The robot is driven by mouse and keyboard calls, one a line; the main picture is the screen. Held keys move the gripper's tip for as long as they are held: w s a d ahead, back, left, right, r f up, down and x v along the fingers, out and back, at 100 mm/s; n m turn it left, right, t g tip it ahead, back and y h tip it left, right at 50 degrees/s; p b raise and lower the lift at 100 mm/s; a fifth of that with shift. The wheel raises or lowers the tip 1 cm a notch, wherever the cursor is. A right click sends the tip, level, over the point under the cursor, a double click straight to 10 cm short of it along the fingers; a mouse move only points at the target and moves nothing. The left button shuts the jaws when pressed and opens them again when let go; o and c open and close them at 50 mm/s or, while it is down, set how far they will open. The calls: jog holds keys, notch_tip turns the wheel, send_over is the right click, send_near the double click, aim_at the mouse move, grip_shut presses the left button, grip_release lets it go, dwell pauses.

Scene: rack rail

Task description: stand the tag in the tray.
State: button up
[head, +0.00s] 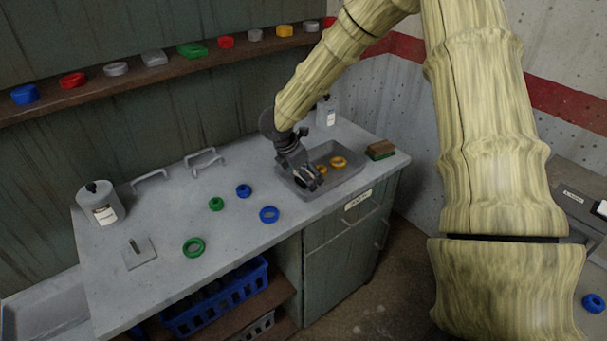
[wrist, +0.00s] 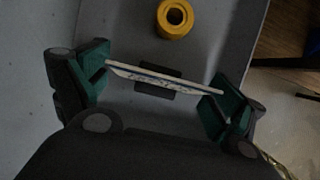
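The tag (wrist: 165,77) is a thin pale plate with dark markings, seen nearly edge-on in the wrist view. My gripper (wrist: 162,80) has its green-padded fingers at the tag's two ends and appears shut on it. In the head view my gripper (head: 308,184) is low over the left part of the grey tray (head: 333,187), and the tag is hard to make out there. A small dark block (wrist: 157,84) shows behind the tag's middle. I cannot tell whether the tag touches the tray floor.
Yellow rings (head: 338,161) lie in the tray; one yellow piece (wrist: 175,18) is just beyond the tag. A brown-and-green block (head: 380,150) is right of the tray. Blue (head: 269,214) and green rings (head: 194,247) lie left on the counter. A bottle (head: 326,112) stands behind.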

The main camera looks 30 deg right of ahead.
dwell(0.3)
jog(key=b+v, duration=0.1)
jog(key=v, duration=1.1)
jog(key=shift+r, duration=0.2)
